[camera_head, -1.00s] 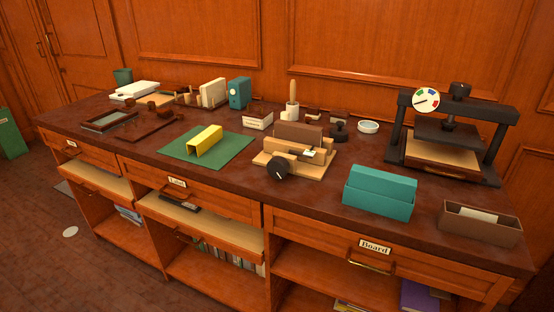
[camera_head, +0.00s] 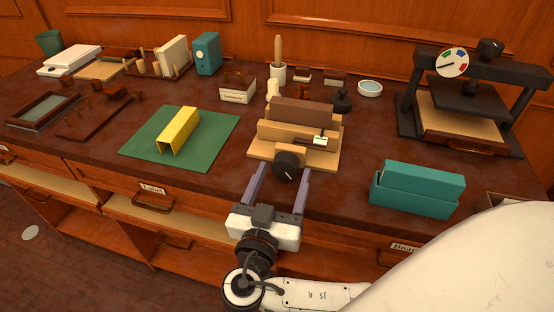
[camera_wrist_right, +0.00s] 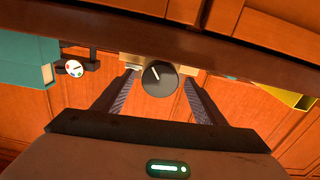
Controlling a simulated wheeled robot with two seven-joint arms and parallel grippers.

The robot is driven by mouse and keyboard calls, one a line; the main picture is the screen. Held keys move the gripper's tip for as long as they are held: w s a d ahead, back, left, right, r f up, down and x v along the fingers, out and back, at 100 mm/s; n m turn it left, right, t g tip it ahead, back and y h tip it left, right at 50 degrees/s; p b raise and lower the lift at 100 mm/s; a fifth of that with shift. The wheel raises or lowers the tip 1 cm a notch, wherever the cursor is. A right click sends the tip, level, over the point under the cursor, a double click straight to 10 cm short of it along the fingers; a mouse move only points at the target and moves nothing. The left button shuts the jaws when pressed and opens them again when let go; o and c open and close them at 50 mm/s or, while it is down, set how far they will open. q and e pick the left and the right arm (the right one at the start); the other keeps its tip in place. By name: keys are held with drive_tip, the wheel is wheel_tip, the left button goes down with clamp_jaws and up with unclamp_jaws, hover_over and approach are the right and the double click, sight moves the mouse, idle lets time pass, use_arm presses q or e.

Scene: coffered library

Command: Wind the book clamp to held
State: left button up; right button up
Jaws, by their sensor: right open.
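The book clamp (camera_head: 268,152) is a light wooden block on the table with a brown book (camera_head: 300,112) upright in it. Its round black knob (camera_head: 286,165) faces the front edge and has a pale pointer line. A small pale indicator (camera_head: 317,141) sits on the clamp's right side. My right gripper (camera_head: 282,176) is open and empty at the front of the clamp, its fingers towards the knob's two sides. In the right wrist view the knob (camera_wrist_right: 159,78) appears between the open fingers (camera_wrist_right: 160,88); contact cannot be told. My left gripper is not in view.
A yellow folded piece (camera_head: 178,130) on a green mat (camera_head: 210,150) lies left of the clamp. A teal box (camera_head: 415,190) stands to the right. A press with a dial (camera_head: 452,62) is at the back right. Small tools stand behind the clamp.

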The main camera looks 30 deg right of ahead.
drive_tip(key=shift+x, duration=1.25)
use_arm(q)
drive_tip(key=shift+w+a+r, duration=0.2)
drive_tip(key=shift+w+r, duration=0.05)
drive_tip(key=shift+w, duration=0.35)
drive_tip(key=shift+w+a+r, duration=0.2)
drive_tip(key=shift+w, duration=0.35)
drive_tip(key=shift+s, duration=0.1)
use_arm(e)
drive_tip(key=shift+a, duration=0.1)
drive_tip(key=c, duration=1)
drive_tip(key=shift+f+m+b, duration=0.25)
drive_tip(key=shift+m+b, duration=0.05)
drive_tip(key=shift+b, duration=0.4)
drive_tip(key=shift+c, duration=0.2)
drive_tip(key=m+b, duration=0.5)
drive_tip(key=b, duration=0.6)
drive_tip(key=shift+f, duration=0.15)
drive_tip(key=shift+m+b, duration=0.7)
drive_tip(key=shift+b, duration=0.45)
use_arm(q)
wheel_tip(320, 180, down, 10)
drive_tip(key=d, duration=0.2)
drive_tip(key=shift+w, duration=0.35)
use_arm(e)
drive_tip(key=shift+r, duration=0.35)
